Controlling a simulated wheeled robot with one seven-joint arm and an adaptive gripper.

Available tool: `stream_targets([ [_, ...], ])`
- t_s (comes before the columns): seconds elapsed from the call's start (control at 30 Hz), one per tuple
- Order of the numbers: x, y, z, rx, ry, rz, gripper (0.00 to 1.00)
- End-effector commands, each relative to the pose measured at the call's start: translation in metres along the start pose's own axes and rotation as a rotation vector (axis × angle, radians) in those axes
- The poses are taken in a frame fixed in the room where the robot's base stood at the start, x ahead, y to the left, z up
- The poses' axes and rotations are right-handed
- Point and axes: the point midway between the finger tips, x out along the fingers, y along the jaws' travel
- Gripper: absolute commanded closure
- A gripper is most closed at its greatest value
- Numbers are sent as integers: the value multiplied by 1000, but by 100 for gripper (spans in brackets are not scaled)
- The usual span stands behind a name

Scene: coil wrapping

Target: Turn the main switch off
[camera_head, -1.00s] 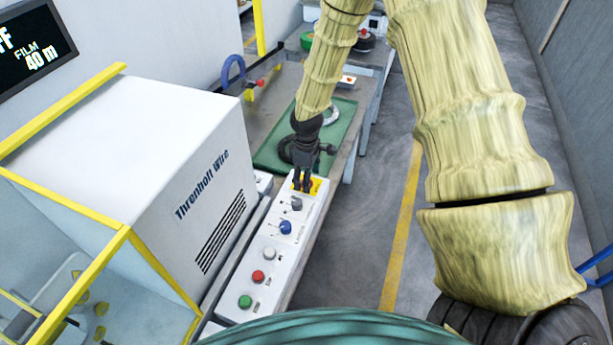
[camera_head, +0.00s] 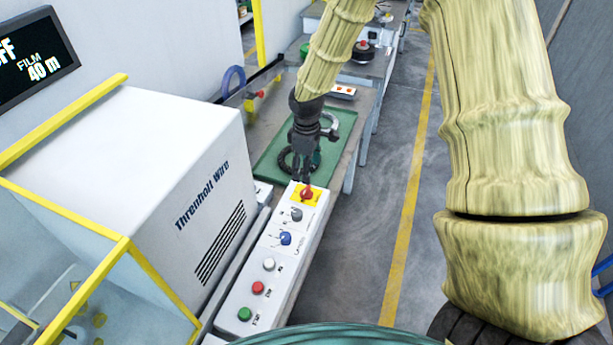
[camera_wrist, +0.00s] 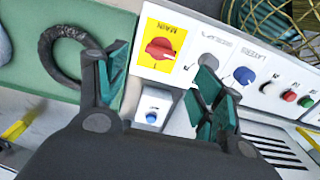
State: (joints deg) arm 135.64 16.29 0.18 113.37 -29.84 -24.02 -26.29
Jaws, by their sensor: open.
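The main switch is a red rotary knob (camera_head: 306,194) on a yellow plate at the far end of the white control panel (camera_head: 254,262). In the wrist view the red knob (camera_wrist: 160,48) sits on its yellow plate marked MAIN, beyond my fingers and apart from them. My gripper (camera_head: 304,180) is just behind the knob in the head view, pointing down, its tips close to it. In the wrist view my gripper (camera_wrist: 160,85) is open, with teal finger pads spread and nothing between them.
The panel also carries a grey knob (camera_head: 297,215), a blue knob (camera_head: 286,238) and white, red and green buttons. A green mat (camera_head: 336,135) with dark rings lies behind. The white Threnholt Wire machine (camera_head: 150,160) stands left. A display (camera_head: 38,55) reads "FF, FILM 40 m".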

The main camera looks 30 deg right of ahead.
Motion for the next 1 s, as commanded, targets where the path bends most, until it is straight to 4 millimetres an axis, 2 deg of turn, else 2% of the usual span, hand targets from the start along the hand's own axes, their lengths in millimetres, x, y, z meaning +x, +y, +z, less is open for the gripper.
stream_targets([
  [0.1, -15, 1, 0, 0, 2, 1, 32],
  [0.3, -27, 0, 0, -1, 1, 1, 32],
  [1.0, -29, 0, 0, -1, 0, 0, 32],
])
